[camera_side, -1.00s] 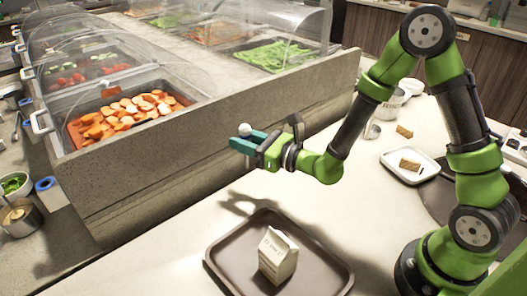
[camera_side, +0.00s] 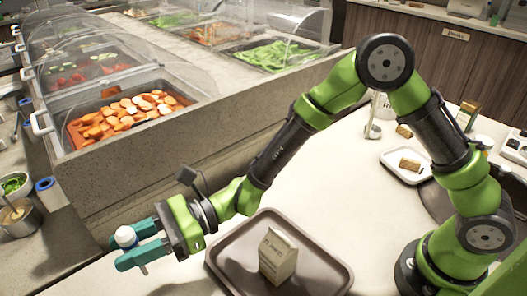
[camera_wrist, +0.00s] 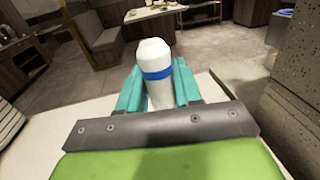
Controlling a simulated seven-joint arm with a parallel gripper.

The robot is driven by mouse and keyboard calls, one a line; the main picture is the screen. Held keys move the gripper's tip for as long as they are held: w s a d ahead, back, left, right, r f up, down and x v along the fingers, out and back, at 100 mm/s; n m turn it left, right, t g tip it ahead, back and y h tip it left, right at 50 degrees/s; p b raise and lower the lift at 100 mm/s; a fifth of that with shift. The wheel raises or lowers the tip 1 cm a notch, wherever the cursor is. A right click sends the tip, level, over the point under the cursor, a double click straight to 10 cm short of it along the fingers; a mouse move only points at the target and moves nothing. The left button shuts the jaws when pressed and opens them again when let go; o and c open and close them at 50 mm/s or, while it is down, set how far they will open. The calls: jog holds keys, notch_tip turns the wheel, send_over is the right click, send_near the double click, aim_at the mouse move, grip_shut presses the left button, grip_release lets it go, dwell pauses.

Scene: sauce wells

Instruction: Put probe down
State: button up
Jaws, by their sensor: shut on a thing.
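The probe (camera_side: 125,237) is a white, rounded piece with a blue band. My gripper (camera_side: 142,248) is shut on it, at the lower left of the side view, beyond the left side of the tray. In the wrist view the probe (camera_wrist: 155,60) stands between the teal fingers (camera_wrist: 158,90), its white cap and blue band showing above them. Its lower part is hidden by the fingers and the gripper body. I cannot tell how high it is above the counter.
A brown tray (camera_side: 222,262) with a carton (camera_side: 277,256) lies right of my gripper. The stone-sided food bar (camera_side: 150,185) with clear covers rises behind. A white plate (camera_side: 397,172) with a piece of food sits at right. Pale counter (camera_side: 185,280) is bare left of the tray.

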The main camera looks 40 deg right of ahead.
aim_at(147, 276)
jog(key=shift+g, duration=0.3)
notch_tip(147, 276, down, 5)
jog(key=shift+s+a+f, duration=0.1)
jog(key=shift+s, duration=0.05)
jog(key=shift+f, duration=2.5)
jog(key=shift+f, duration=0.2)
jog(key=o, duration=1)
jog(key=shift+o, duration=0.2)
jog(key=shift+r, duration=0.2)
jog(key=d, duration=0.5)
jog(key=s+d, duration=0.1)
jog(key=d, duration=0.1)
jog(key=shift+d, duration=0.25)
